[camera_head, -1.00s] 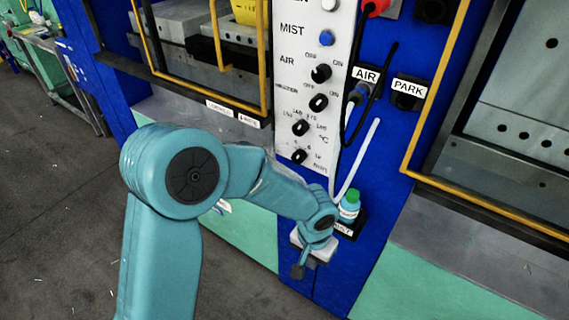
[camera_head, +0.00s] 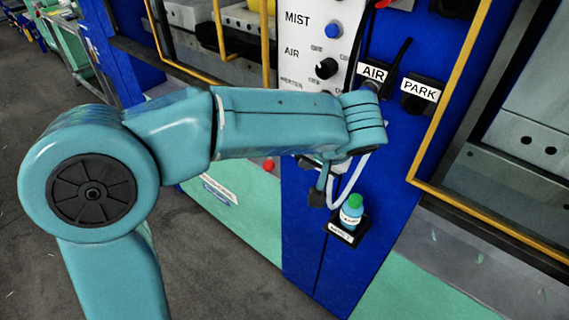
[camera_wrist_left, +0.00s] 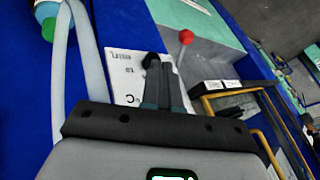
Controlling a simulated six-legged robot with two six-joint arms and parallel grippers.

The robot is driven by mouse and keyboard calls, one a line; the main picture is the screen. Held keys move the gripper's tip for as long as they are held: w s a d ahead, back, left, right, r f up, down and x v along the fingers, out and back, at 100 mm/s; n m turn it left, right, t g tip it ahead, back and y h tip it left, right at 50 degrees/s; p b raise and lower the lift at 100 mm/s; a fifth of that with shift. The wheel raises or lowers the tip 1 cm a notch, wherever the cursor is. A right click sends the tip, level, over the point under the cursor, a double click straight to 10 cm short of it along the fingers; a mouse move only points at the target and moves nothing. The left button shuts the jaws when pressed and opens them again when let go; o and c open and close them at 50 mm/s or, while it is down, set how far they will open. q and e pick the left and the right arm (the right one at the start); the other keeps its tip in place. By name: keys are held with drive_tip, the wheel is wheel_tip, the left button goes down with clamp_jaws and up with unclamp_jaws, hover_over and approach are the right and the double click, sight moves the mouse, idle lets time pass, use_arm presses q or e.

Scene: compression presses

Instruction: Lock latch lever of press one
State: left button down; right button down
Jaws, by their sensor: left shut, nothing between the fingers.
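A red ball knob (camera_head: 268,165) shows just below my left arm, beside the green lower panel of the left press. In the left wrist view the red knob (camera_wrist_left: 186,37) sits on a thin rod, looking like a lever; I cannot tell its locked state or press number. My left gripper (camera_head: 318,194) is in front of the blue column, to the right of the knob and apart from it. In the wrist view its dark fingers (camera_wrist_left: 160,65) are together and empty. My left arm hides the lower control panel. My right gripper is out of view.
The white control panel (camera_head: 315,40) has MIST and AIR knobs. AIR (camera_head: 373,73) and PARK (camera_head: 420,88) holders are on the blue column. A green-capped bottle (camera_head: 352,212) stands in a holder with a pale hose nearby. Yellow guard frames (camera_head: 437,100) border both presses.

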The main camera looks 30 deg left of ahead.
use_arm(q)
drive_tip(key=s+a+r+p+x, duration=0.1)
drive_tip(key=a+p+x, duration=0.1)
drive_tip(key=x, duration=1)
drive_tip(key=shift+a+f, duration=0.2)
drive_tip(key=shift+a, duration=0.2)
drive_tip(key=shift+s, duration=0.15)
